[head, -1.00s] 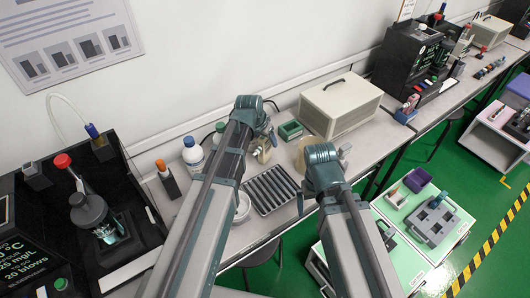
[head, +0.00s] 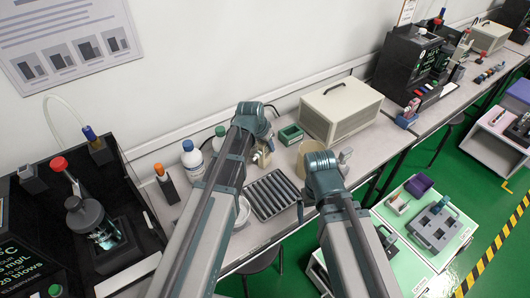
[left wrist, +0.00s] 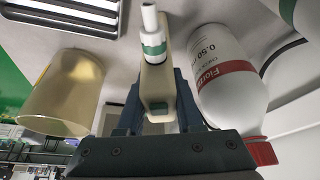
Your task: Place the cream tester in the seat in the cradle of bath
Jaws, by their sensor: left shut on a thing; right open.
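The cream tester (left wrist: 156,75) is held in my left gripper (left wrist: 158,110), with its white tip and green band toward the top of the left wrist view. In the head view my left gripper (head: 262,157) is above the bench, behind the dark slotted tray, and the tester is mostly hidden by the arm.
A white bottle (left wrist: 228,75) with a red cap is close to the right of the held tester. A beige cup (left wrist: 62,92) is to the left.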

